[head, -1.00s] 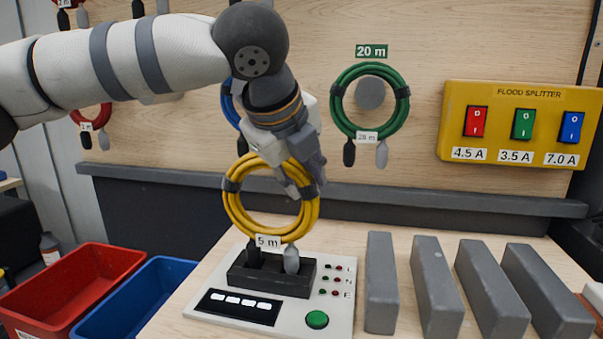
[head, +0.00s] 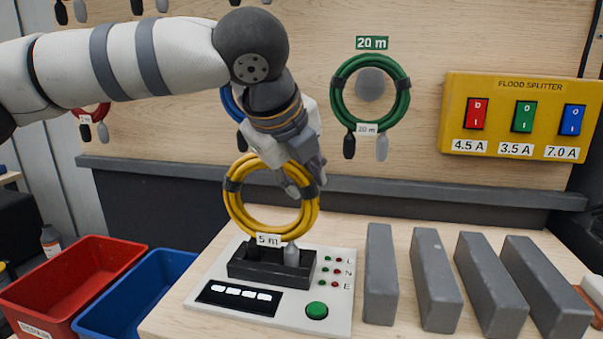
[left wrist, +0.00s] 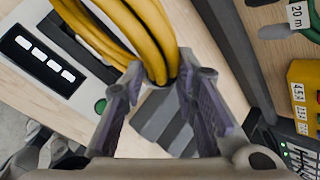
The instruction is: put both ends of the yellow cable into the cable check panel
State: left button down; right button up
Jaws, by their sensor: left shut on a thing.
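The yellow cable (head: 232,207) is a tied coil with a 5 m tag. My left gripper (head: 302,186) is shut on the right side of the coil, which hangs upright over the cable check panel (head: 346,303). In the left wrist view the yellow strands (left wrist: 150,40) lie between the fingertips (left wrist: 158,82). The cable's grey end (head: 292,254) points down at the right part of the panel's dark socket block (head: 272,275), its tip apparently inside. The black end (head: 253,247) points down at the left part, hard to make out against the block. My right gripper is out of view.
Several grey blocks (head: 382,275) stand right of the panel. A red bin (head: 70,283) and a blue bin (head: 140,290) are at the left. A green 20 m cable (head: 340,110) hangs on the wall beside the yellow flood splitter box (head: 520,88).

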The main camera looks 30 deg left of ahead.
pick_arm(q)
jog(key=shift+f, duration=0.1)
jog(key=c, duration=1.2)
grip_release()
jog(key=shift+f, duration=0.1)
jog(key=shift+f, duration=0.1)
jog(key=v, duration=1.2)
